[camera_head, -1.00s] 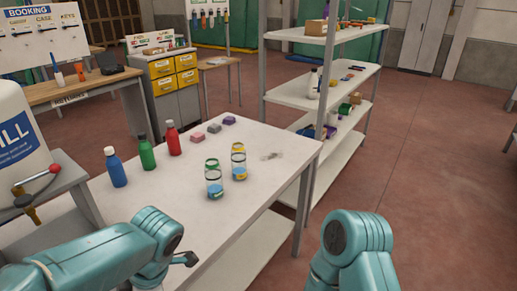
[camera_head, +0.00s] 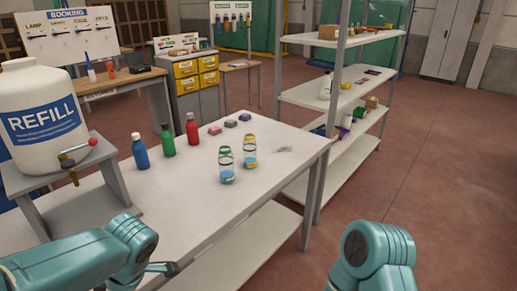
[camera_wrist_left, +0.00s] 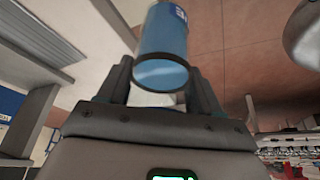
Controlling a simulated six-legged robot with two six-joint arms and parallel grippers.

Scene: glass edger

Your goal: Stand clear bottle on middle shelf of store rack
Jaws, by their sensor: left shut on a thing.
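My left gripper (camera_wrist_left: 158,78) is shut on a blue cylindrical bottle (camera_wrist_left: 164,45) with some white lettering; only its lower part shows, and I cannot tell whether it is clear. My right gripper is out of view.
A white refill tank (camera_head: 40,112) is at the left. The floor (camera_head: 440,165) right of the rack is clear.

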